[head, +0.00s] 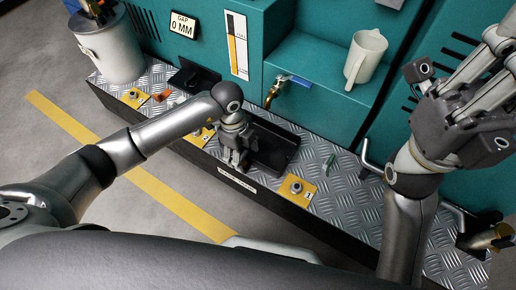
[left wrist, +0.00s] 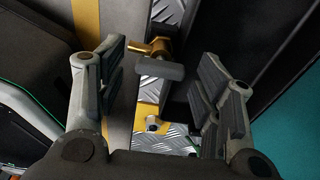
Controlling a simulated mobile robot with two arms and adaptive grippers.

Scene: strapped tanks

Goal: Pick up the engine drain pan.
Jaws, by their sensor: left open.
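The engine drain pan appears to be the black shallow tray (head: 277,149) on the metal tread plate, below the brass tap, in the head view. My left gripper (head: 234,160) is at its left end and hides part of it; I cannot tell whether they touch. In the left wrist view my left gripper (left wrist: 160,92) is open, its fingers well apart. A brass fitting with a grey bar (left wrist: 172,70) shows between them, and a dark surface that may be the pan lies at the upper right. My right gripper (head: 465,95) is raised at the right; its fingertips are unclear.
The brass tap (head: 274,93) has a blue handle. A white jug (head: 365,60) stands on the teal ledge (head: 310,62). A white bucket (head: 110,45) stands at the far left. Yellow bolted brackets (head: 297,190) and a small green piece (head: 330,163) are on the tread plate (head: 345,205).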

